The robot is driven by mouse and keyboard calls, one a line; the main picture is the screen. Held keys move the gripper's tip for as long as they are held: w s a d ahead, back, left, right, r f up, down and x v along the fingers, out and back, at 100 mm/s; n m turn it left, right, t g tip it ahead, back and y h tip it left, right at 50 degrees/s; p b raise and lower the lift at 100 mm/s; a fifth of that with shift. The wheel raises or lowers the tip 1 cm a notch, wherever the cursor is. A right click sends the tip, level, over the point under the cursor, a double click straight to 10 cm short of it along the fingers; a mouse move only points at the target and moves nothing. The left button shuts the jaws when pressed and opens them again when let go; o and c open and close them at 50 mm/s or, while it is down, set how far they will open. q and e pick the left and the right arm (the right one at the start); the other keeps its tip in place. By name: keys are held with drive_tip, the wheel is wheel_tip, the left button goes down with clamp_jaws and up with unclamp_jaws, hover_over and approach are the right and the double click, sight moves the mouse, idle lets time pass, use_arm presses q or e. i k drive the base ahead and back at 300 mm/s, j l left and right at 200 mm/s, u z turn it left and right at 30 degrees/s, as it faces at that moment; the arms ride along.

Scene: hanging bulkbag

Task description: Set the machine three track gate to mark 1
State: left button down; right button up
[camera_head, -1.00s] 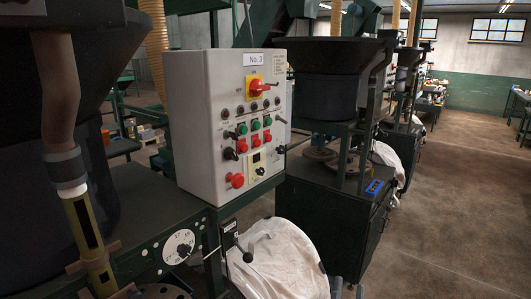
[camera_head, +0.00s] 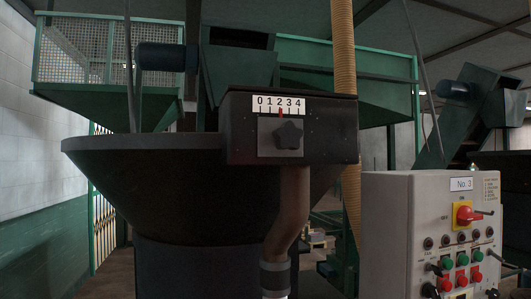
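The track gate is a dark box (camera_head: 335,130) on the front of a large dark hopper. A white scale (camera_head: 279,105) on it reads 0 to 4, with a small red pointer (camera_head: 281,113) just below it at about mark 2. A dark lobed knob (camera_head: 288,135) sits on a grey plate under the scale. The control panel (camera_head: 385,230) at the right carries the label No. 3 (camera_head: 461,184). Neither of my grippers is in view.
The wide hopper (camera_head: 150,175) fills the left and middle. A brown spout pipe (camera_head: 289,215) hangs below the gate box. A ribbed tan hose (camera_head: 342,45) runs down behind it. The panel's red rotary switch (camera_head: 466,214) and its buttons stick out at the lower right.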

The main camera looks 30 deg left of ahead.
sight(280, 137)
drive_tip(key=u, duration=0.7)
